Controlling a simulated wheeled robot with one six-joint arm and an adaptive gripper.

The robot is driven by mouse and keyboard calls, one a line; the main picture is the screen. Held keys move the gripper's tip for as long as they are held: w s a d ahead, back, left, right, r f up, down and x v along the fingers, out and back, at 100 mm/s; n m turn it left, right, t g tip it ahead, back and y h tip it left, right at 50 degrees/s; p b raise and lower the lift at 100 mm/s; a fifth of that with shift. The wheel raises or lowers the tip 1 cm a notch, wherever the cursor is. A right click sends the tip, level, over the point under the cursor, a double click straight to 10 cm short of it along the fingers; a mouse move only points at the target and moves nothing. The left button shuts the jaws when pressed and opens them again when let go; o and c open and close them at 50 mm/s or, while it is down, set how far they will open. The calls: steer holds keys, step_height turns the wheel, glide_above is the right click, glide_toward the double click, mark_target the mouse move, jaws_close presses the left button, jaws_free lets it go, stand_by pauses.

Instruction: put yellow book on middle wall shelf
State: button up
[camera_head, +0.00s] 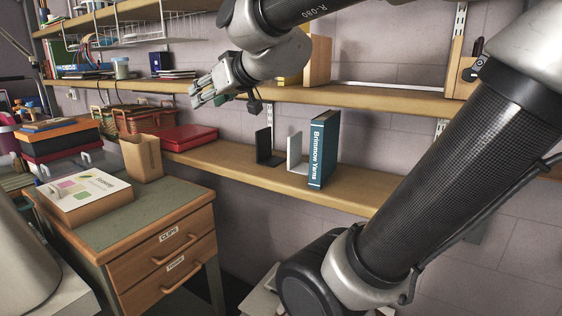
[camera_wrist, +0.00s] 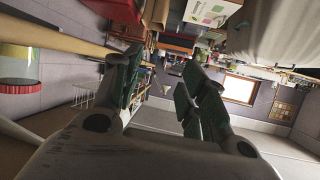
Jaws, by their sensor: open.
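My gripper (camera_head: 205,92) is open and empty, in front of the middle wall shelf (camera_head: 380,97). In the wrist view its two green-padded fingers (camera_wrist: 160,92) stand apart with nothing held between them. A yellow thing (camera_head: 290,80) stands on the middle shelf behind my arm, beside a wooden upright. It is mostly hidden, so I cannot tell whether it is the yellow book. No other yellow book shows clearly.
The lower shelf (camera_head: 250,172) holds a teal book (camera_head: 323,150), a black bookend (camera_head: 268,148), a white bookend (camera_head: 296,153) and a red case (camera_head: 187,137). A drawer desk (camera_head: 150,215) with a carton (camera_head: 141,157) stands below. Bare middle shelf lies right of the wooden upright (camera_head: 318,60).

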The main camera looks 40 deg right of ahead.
steer(key=s+d+f+g+h, duration=0.1)
steer(key=s+f+g, duration=0.3)
steer(key=s+f, duration=0.4)
steer(key=s+d+f+m+g+h, duration=0.1)
steer(key=s+d+f+g, duration=0.3)
steer(key=s+f, duration=0.4)
steer(key=s+g, duration=0.1)
steer(key=s, duration=0.2)
steer(key=shift+s+d, duration=0.15)
steer(key=shift+s, duration=0.1)
